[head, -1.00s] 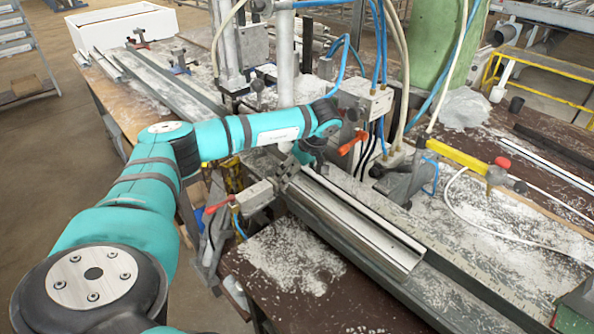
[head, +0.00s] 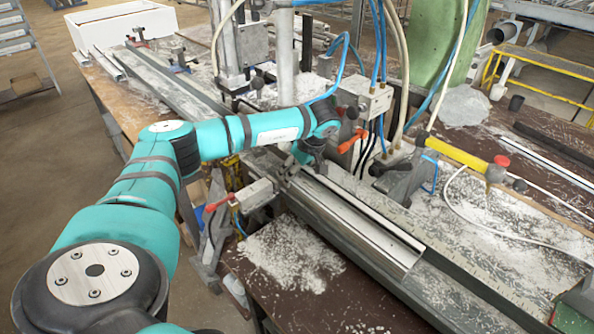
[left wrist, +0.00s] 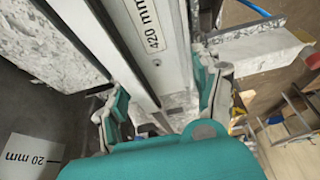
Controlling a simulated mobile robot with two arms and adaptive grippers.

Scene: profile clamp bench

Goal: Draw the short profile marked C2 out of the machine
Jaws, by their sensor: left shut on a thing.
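A silver-grey profile (head: 362,225) lies along the bench rail, its near end toward the front right and its far end at the clamp area under my left gripper (head: 306,158). In the left wrist view the fingers of my left gripper (left wrist: 163,106) sit on both sides of a pale profile (left wrist: 150,60), shut on it. A "420 mm" label shows on a pale strip there. I cannot read a C2 mark in either view. The fingertips are mostly hidden by the wrist in the head view. My right gripper is not in view.
A clamp with a red handle (head: 217,207) stands left of the profile, and an orange lever (head: 350,143) is behind it. A yellow bar with a red knob (head: 501,160) and hoses are at the right. White chips (head: 290,255) cover the brown tabletop.

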